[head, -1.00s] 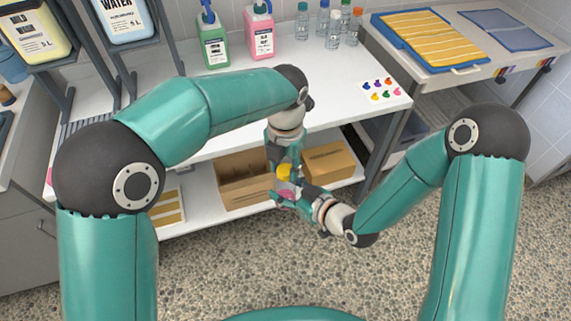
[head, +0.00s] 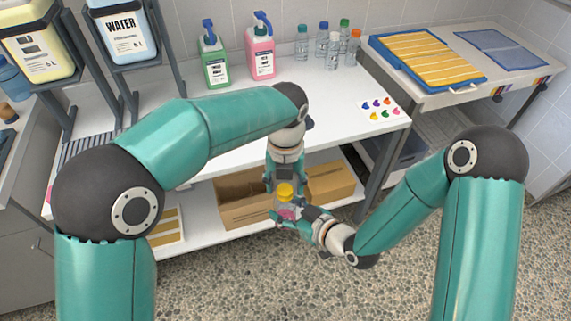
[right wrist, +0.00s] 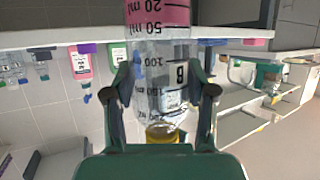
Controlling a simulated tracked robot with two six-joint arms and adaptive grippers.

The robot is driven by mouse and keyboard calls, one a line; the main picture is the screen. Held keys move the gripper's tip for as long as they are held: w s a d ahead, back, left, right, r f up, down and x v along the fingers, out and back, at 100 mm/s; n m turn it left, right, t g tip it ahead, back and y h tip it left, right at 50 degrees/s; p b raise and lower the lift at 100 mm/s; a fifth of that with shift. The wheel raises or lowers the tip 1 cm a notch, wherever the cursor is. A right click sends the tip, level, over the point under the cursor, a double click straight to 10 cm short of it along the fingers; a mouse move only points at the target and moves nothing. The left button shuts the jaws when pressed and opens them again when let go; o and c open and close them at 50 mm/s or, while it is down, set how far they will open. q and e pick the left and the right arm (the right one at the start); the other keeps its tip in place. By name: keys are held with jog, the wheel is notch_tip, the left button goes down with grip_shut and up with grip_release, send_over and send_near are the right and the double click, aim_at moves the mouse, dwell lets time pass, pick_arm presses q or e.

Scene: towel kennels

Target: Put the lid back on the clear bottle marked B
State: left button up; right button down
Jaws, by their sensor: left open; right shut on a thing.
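The clear bottle marked B (right wrist: 172,100) has black scale marks and pink liquid at its base; it appears upside down in the right wrist view. It also shows in the head view (head: 286,205), upright or nearly so. My right gripper (head: 290,215) is shut around its body. The yellow lid (head: 285,190) sits at the bottle's mouth; it also shows at the neck in the right wrist view (right wrist: 163,135). How tightly it sits I cannot tell. My left gripper (head: 284,181) is open, just above and around the lid, pointing down.
Small bottles (head: 333,48) with coloured lids, a green jug (head: 214,68) and a pink jug (head: 261,62) stand at the back of the white bench (head: 300,100). Cardboard boxes (head: 240,208) lie on the shelf below, close behind my grippers. The floor in front is clear.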

pick_arm(q)
jog(key=n, duration=0.3)
jog(key=r+n, duration=0.1)
jog(key=n, duration=0.2)
jog(key=shift+w+n, duration=0.1)
jog(key=shift+n, duration=0.3)
jog(key=n, duration=0.4)
jog(key=shift+r, duration=0.4)
jog(key=n, duration=0.3)
jog(key=r+n, duration=0.1)
jog(key=n, duration=0.2)
jog(key=shift+n, duration=0.4)
jog(key=n, duration=0.4)
jog(key=shift+r+n, duration=0.3)
jog(key=shift+r, duration=0.05)
jog(key=n, duration=0.4)
jog(key=shift+r, duration=0.3)
jog(key=n, duration=0.3)
jog(key=r+n, duration=0.1)
jog(key=n, duration=0.6)
jog(key=r+n, duration=0.1)
jog(key=n, duration=0.7)
jog(key=shift+r+n, duration=0.3)
jog(key=shift+r, duration=0.1)
jog(key=shift+f, duration=0.1)
